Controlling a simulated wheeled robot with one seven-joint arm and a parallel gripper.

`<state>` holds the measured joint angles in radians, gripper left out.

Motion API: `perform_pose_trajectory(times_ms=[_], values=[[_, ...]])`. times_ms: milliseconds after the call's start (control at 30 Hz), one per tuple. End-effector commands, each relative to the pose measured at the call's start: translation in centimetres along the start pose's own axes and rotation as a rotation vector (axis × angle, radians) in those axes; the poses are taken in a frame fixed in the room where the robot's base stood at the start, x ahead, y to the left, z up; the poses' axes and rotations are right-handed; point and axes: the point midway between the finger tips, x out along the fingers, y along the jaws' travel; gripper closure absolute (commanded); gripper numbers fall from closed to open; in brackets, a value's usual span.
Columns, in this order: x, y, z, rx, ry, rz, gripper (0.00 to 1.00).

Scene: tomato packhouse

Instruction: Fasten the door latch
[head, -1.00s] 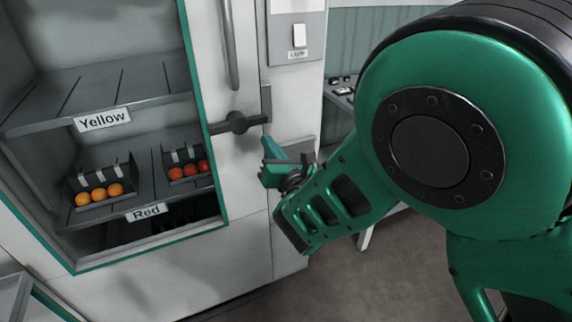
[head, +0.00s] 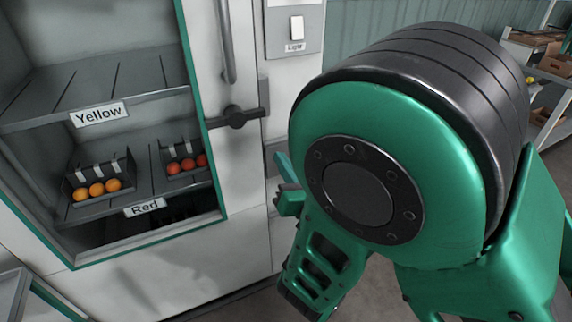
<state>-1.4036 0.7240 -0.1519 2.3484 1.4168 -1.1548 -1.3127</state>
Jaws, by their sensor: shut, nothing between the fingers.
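The door latch (head: 237,118) is a dark bar on a round pivot, on the white cabinet door (head: 243,178). The bar lies roughly level, and its right end reaches across the door edge to the dark keeper (head: 264,97) on the frame. My gripper (head: 287,184) is shut and empty, below and to the right of the latch and apart from it. My green arm hides part of the gripper and the frame to the right.
A vertical door handle (head: 228,45) stands above the latch. A light switch (head: 297,30) is on the panel to the right. Behind the door's window, a Yellow shelf (head: 90,88) and a Red shelf show, with tomato boxes (head: 98,185). Shelving (head: 552,75) stands at the far right.

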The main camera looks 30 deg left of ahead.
Motion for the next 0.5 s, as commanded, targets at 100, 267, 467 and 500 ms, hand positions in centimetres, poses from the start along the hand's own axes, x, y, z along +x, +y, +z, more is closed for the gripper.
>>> perform_pose_trajectory(times_ms=[100, 267, 467, 500], values=[[-0.47, 0.11, -0.02, -0.002, 0.000, 0.002, 1.00], [-0.77, 0.23, 0.00, 0.000, 0.000, 0.005, 1.00], [-0.80, 0.21, 0.02, -0.001, 0.000, 0.004, 1.00], [-0.80, 0.22, 0.02, 0.000, 0.000, 0.004, 1.00]])
